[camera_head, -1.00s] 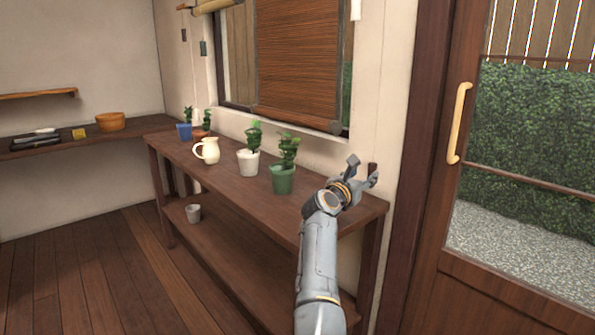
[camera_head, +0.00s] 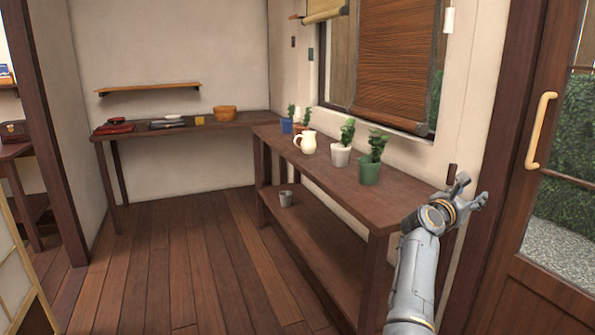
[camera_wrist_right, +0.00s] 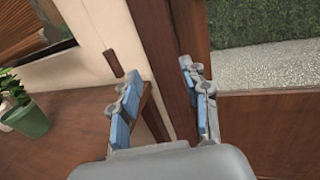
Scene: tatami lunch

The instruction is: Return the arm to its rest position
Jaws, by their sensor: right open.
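My right arm comes in from the bottom right of the head view. Its gripper (camera_head: 469,193) is raised by the near right end of the wooden plant table (camera_head: 345,186). The gripper is open and empty. In the right wrist view its two blue-padded fingers (camera_wrist_right: 160,98) stand apart, with a dark wooden post between and behind them. A green potted plant (camera_head: 371,165) stands on the table, left of the gripper and apart from it; it also shows at the left edge of the right wrist view (camera_wrist_right: 27,118). My left gripper is not in view.
A white potted plant (camera_head: 341,152), a cream pitcher (camera_head: 305,142) and a blue pot (camera_head: 286,126) line the table. A grey cup (camera_head: 286,198) is on its lower shelf. A sliding door (camera_head: 530,215) stands at right. The wooden floor (camera_head: 170,255) at left is clear.

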